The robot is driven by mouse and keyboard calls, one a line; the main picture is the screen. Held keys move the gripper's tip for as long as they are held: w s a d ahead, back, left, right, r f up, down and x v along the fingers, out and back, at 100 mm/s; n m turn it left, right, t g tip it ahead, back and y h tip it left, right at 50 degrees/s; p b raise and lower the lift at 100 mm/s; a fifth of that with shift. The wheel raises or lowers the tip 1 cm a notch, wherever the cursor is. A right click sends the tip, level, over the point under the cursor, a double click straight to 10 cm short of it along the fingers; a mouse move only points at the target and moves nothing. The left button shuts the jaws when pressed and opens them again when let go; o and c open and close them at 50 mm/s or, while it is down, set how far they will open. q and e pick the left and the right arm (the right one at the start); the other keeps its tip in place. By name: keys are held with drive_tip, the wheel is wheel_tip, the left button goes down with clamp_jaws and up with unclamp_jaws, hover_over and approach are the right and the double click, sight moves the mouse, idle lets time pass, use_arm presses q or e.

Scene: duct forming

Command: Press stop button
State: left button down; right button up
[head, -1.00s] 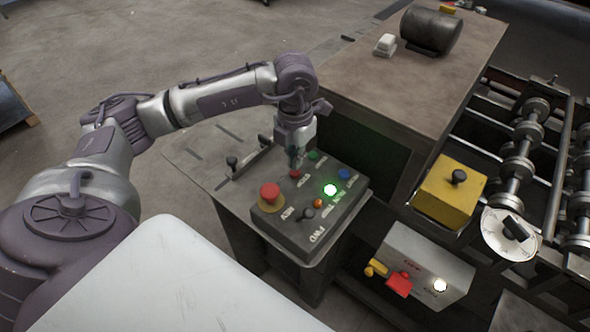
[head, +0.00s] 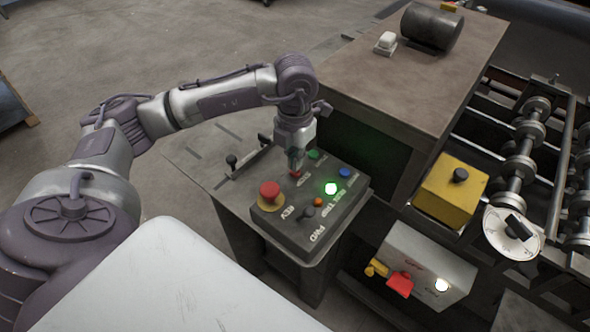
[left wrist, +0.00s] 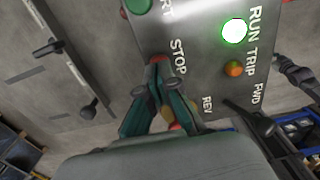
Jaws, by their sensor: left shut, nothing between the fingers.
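The control panel (head: 289,233) is a dark grey sloped box on a stand. Its small red stop button (head: 296,175) is mostly hidden under my left gripper (head: 295,168) in the head view. In the left wrist view, the red stop button (left wrist: 158,60) shows beside the word STOP, right at the tips of my left gripper (left wrist: 160,72). The fingers are shut with nothing between them and point down at the button. They appear to touch it, but I cannot tell whether it is pressed in. My right gripper is not in view.
A red emergency mushroom button (head: 270,191), a green button (head: 313,155), a blue button (head: 345,172), an orange trip light (head: 318,202) and a black selector (head: 307,212) sit nearby. The green run light (head: 331,188) glows. A brown table (head: 400,85) stands behind.

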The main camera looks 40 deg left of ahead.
use_arm(q)
drive_tip(key=shift+f+b, duration=0.65)
drive_tip(key=shift+f, duration=0.15)
drive_tip(key=shift+r, duration=0.1)
drive_tip(key=shift+r+p, duration=2.15)
drive_tip(key=shift+r, duration=1.35)
